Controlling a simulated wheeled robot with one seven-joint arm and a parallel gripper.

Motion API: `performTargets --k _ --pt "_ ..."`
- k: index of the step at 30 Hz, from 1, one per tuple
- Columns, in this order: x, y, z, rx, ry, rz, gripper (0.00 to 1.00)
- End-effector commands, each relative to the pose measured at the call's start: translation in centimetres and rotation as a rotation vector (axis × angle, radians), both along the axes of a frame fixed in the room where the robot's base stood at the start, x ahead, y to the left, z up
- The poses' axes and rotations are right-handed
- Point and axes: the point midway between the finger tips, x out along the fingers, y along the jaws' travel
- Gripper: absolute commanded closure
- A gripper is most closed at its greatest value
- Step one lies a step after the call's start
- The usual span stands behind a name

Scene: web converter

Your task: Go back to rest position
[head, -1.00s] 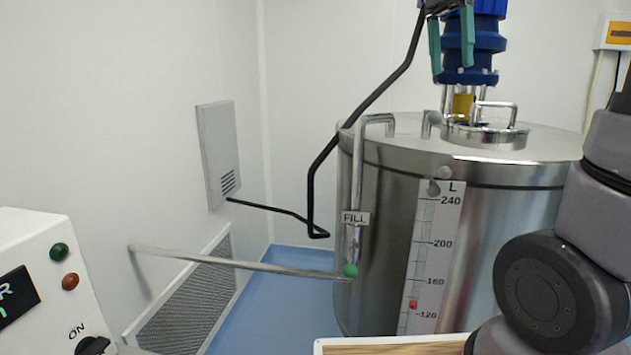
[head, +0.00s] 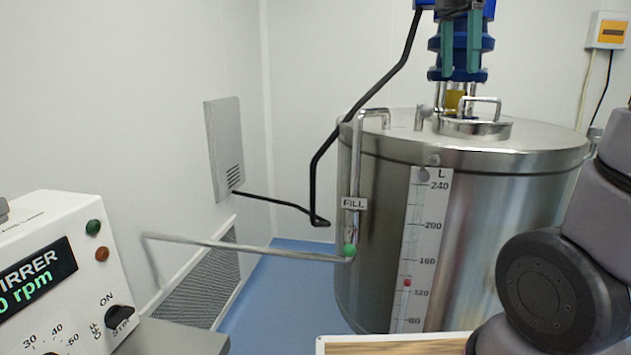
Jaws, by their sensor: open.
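My gripper is outside the head view. Part of my own dark grey arm (head: 560,285) stands at the right edge, in front of the steel tank (head: 480,240). No object of the task other than my arm shows.
The tank has a FILL pipe with a green valve knob (head: 349,250) and a level scale (head: 420,250). A stirrer control box (head: 60,265) stands at the left on a grey surface (head: 185,338). A wooden-topped surface (head: 395,345) lies at the bottom. Blue floor (head: 285,290) shows between.

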Motion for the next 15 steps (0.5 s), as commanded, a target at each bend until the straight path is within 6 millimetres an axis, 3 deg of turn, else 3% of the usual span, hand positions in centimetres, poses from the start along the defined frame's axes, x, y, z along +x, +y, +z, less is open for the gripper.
performTargets --k 8,15 --pt "-1.6 -0.4 -1.7 0.03 -0.108 -0.302 0.24" --pt "-3.6 -0.2 -4.4 0.147 -0.251 -0.829 0.24"
